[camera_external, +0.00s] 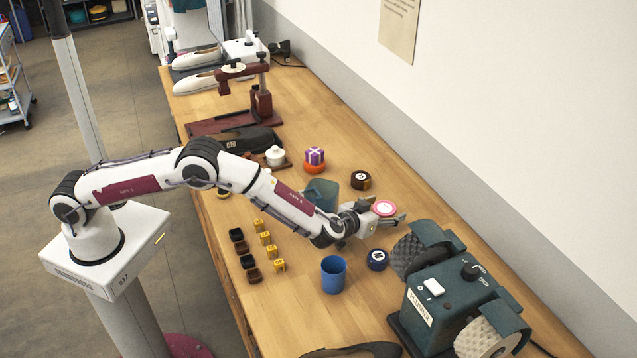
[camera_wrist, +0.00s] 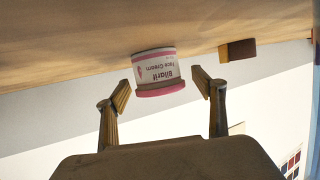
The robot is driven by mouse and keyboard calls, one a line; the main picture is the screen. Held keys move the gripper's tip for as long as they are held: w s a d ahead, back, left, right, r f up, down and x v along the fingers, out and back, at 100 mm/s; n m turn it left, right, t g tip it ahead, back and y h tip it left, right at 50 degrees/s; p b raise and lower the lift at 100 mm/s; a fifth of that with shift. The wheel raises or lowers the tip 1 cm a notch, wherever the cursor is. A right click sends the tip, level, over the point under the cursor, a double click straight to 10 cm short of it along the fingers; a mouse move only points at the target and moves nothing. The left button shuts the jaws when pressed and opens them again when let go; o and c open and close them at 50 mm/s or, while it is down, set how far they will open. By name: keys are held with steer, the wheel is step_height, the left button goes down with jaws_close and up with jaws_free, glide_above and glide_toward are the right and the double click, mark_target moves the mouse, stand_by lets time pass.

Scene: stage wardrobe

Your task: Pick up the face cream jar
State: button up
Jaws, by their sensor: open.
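The face cream jar (camera_external: 384,207) is a small round jar with a pink-rimmed lid on the wooden bench. In the wrist view the white and pink face cream jar (camera_wrist: 155,68) appears upside down, with its label facing the camera. My gripper (camera_external: 388,216) is low over the bench at the jar and open. In the wrist view my gripper (camera_wrist: 161,88) has one fingertip on each side of the jar, with a visible gap on both sides. The jar's near lower side is partly hidden by my gripper in the external view.
A blue cup (camera_external: 333,276) and a navy tin (camera_external: 377,260) stand in front of the gripper. A teal container (camera_external: 321,193) is close behind my forearm, and a dark brown tin (camera_external: 361,180) is behind the jar. A green polisher (camera_external: 450,305) stands at right.

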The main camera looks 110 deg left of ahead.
mark_target(385, 208)
steer(key=c, duration=1.3)
steer(key=shift+r, duration=0.15)
steer(key=shift+r, duration=4.95)
